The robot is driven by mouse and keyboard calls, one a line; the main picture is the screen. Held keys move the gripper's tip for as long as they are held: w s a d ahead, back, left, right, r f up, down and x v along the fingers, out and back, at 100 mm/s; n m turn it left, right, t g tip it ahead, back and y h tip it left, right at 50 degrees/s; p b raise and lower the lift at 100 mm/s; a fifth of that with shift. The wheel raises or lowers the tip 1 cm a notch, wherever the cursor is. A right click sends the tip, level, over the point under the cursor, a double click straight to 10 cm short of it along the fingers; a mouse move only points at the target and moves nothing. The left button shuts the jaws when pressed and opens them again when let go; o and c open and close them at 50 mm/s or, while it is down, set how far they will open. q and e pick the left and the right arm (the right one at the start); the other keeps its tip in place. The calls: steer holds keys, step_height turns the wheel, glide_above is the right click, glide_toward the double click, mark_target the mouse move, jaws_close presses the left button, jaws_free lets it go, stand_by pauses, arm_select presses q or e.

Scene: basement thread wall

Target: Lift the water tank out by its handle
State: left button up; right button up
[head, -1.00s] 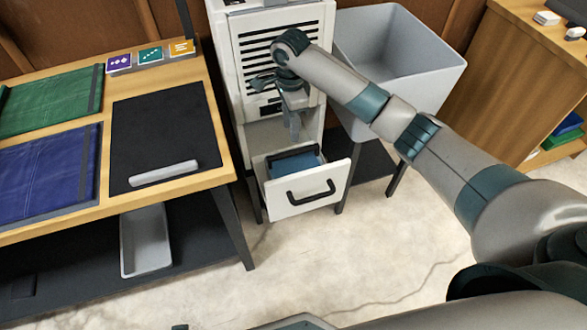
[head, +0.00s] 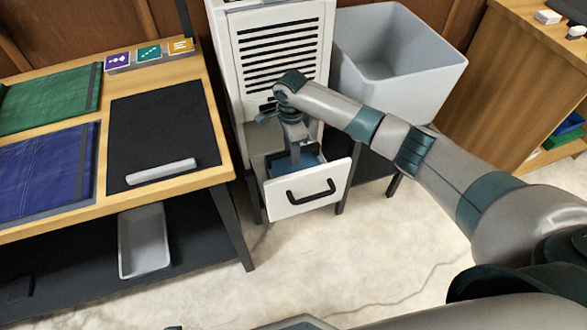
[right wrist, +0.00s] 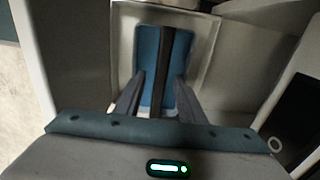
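The white-fronted drawer (head: 283,205) of the dehumidifier-like cabinet is pulled out, with a black pull (head: 311,190) on its front. Inside is the blue water tank (head: 308,161); it also shows in the right wrist view (right wrist: 149,50). A black handle bar (right wrist: 166,48) runs across the tank's top; in the head view it is mostly hidden. My right gripper (head: 295,160) points down into the drawer. In the right wrist view its two fingers (right wrist: 158,108) are apart, one on each side of the handle, with gaps visible. My left gripper is out of view.
The cabinet (head: 280,45) with dark vents rises behind the drawer. A grey basin (head: 405,95) stands at its right. A wooden workbench (head: 215,150) with green and blue cloths is at the left, a grey tray (head: 143,240) below it. The floor in front is clear.

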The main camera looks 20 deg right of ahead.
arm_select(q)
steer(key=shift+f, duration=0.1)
